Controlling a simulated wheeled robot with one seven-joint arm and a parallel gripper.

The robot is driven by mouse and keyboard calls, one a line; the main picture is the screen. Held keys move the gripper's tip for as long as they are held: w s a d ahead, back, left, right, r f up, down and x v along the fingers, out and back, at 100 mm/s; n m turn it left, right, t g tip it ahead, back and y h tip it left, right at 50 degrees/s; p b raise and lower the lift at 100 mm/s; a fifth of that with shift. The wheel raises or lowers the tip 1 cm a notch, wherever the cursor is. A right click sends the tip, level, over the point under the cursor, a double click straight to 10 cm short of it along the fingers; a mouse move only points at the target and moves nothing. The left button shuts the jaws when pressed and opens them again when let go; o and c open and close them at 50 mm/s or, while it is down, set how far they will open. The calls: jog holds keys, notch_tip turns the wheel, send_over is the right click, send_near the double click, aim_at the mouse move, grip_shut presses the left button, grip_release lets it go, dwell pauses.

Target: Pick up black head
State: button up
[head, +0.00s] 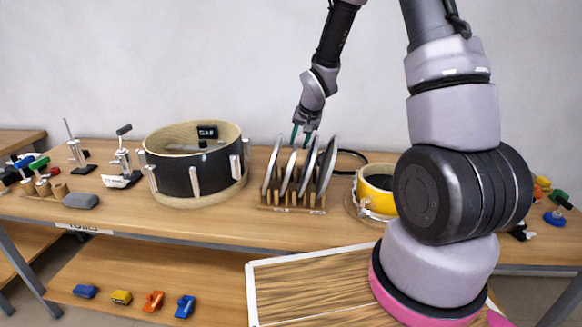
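Several round drum heads stand upright on edge in a wooden slotted rack (292,208) at the middle of the table. The rightmost one is the black head (327,166), dark-faced and leaning slightly. Paler heads (272,168) stand to its left. My gripper (301,139) points down at the top of the rack, with its two teal-tipped fingers apart. It appears over the paler middle heads, left of the black head. No object is visible between the fingers; whether they touch a head cannot be told.
A large black drum shell (176,176) stands left of the rack, and a yellow drum (377,191) stands right. Clamps, stands and mallets crowd the left end. A black cable lies behind the rack.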

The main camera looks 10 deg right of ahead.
grip_shut()
jog(key=shift+s+d, duration=0.1)
jog(key=shift+d, duration=0.05)
dwell(1.1)
